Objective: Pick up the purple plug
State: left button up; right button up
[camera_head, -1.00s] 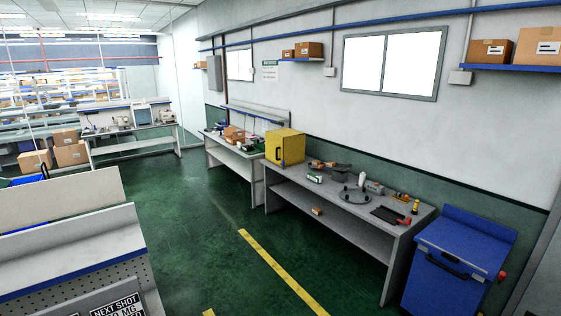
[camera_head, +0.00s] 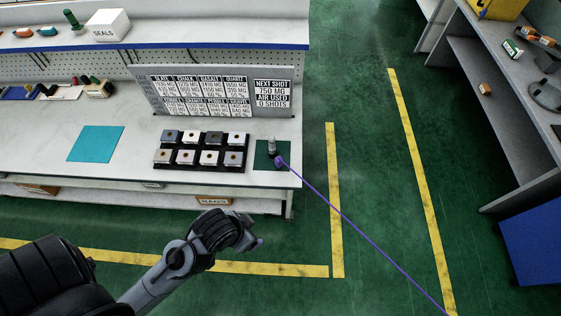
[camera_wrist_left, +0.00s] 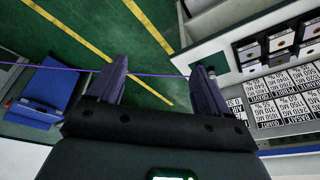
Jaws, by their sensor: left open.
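The purple plug (camera_head: 281,161) is at the right end of the bench, at the edge of a dark green mat (camera_head: 262,163), next to a small grey upright fitting (camera_head: 271,146). A purple cord (camera_head: 350,227) runs from it down to the right, past the bench edge. My left gripper (camera_head: 250,236) is in front of the bench, below and left of the plug. In the left wrist view its jaws (camera_wrist_left: 160,77) are apart and empty. The cord (camera_wrist_left: 60,68) crosses that view behind the fingers; the right-hand finger seems to hide the plug. My right gripper is not in view.
A black tray of several metal blocks (camera_head: 186,165) stands left of the mat, with a label board (camera_head: 220,93) behind. A teal sheet (camera_head: 96,143) lies further left. The green floor (camera_head: 375,160) right of the bench is clear apart from the cord.

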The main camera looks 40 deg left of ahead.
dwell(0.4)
pick_arm(q)
jog(key=shift+c, duration=0.2)
jog(key=shift+c, duration=1)
jog(key=shift+w, duration=0.1)
